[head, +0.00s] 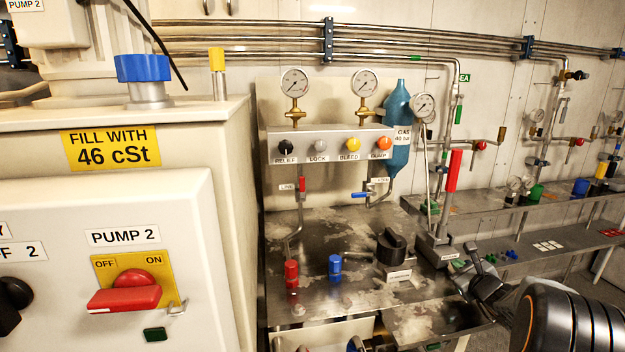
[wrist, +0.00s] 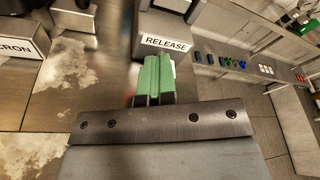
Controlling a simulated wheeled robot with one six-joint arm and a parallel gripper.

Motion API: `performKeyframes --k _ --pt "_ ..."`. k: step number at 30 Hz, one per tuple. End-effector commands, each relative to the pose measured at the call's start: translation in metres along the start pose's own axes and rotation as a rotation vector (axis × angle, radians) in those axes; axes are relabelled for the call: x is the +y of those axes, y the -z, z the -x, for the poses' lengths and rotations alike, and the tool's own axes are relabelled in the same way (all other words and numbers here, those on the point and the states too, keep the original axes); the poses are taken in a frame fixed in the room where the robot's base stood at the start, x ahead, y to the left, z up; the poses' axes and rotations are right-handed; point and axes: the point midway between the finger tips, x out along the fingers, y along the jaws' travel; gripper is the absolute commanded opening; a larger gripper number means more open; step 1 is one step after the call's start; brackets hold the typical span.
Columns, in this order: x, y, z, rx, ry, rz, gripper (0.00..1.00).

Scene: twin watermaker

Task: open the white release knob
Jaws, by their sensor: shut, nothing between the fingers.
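The grey release block (head: 436,246) stands at the right end of the metal bench, with a tall red handle (head: 453,172) rising from it. Its white RELEASE label (head: 448,257) also shows in the wrist view (wrist: 166,44). I cannot make out the white release knob clearly in either view; my gripper may hide it. My gripper (head: 474,254) is just right of the block, in front of the label side. In the wrist view its green finger pads (wrist: 153,78) are together and empty, just below the label. I cannot tell whether they touch the block.
A black selector knob (head: 391,246) stands left of the block. Red (head: 291,273) and blue (head: 335,266) caps stand farther left on the bench. A gauge panel (head: 335,144) and a teal gas bottle (head: 398,115) are behind. Open floor shows right of the bench in the wrist view.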

Motion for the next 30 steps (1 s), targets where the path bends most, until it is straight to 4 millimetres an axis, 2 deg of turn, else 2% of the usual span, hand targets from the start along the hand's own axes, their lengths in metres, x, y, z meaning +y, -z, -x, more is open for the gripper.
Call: performKeyframes --k 1,30 --pt "0.0100 0.0007 -0.0044 -0.005 -0.019 0.001 0.00" --pt "0.0186 0.0064 -0.0042 0.004 -0.019 -0.004 0.00"
